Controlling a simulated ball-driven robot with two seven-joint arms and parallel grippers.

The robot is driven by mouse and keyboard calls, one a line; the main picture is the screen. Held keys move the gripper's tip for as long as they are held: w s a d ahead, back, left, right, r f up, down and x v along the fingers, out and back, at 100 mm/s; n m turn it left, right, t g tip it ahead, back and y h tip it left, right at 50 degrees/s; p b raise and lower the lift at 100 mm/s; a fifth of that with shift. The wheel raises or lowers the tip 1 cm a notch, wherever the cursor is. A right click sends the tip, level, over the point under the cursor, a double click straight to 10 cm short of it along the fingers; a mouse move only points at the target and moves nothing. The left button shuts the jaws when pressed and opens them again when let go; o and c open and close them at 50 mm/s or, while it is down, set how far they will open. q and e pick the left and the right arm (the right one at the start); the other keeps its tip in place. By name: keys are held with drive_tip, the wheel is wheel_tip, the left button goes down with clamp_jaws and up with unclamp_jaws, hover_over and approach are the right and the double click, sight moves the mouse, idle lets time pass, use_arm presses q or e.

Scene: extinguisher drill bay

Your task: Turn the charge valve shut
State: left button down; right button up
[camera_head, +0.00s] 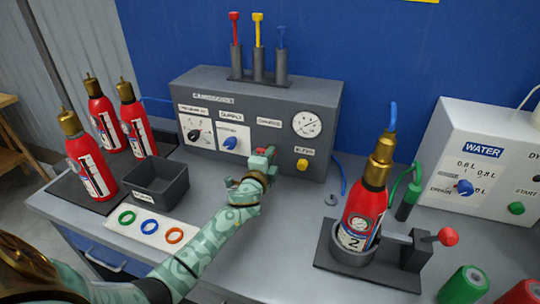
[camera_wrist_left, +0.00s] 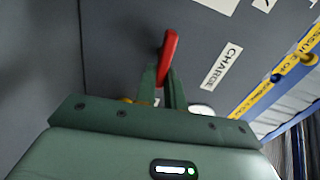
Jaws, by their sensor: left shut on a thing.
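The charge valve is a red lever (camera_wrist_left: 168,48) on the front of the grey control panel (camera_head: 262,92), near the CHARGE label (camera_wrist_left: 222,66). My left gripper (camera_head: 262,162) reaches the panel front from below and hides most of the valve in the head view; a little red shows at its tip. In the left wrist view my left gripper (camera_wrist_left: 163,85) has its two green fingers shut on the red lever, which stands out past the fingertips. The lever looks near upright in that view. My right gripper is not in view.
A blue supply knob (camera_head: 230,143), a gauge (camera_head: 306,124) and a yellow button (camera_head: 302,165) are on the panel. A red extinguisher (camera_head: 364,208) stands in a clamp to the right. A black bin (camera_head: 157,181) and ring tray (camera_head: 148,226) lie left of my forearm.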

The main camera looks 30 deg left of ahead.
use_arm(q)
drive_tip(key=shift+f+m, duration=0.2)
drive_tip(key=shift+m, duration=0.3)
drive_tip(key=c, duration=1.5)
unclamp_jaws()
drive_tip(key=shift+s+r, duration=0.1)
drive_tip(key=p+v, duration=0.1)
drive_tip(key=v, duration=1.5)
drive_tip(key=shift+s, duration=0.15)
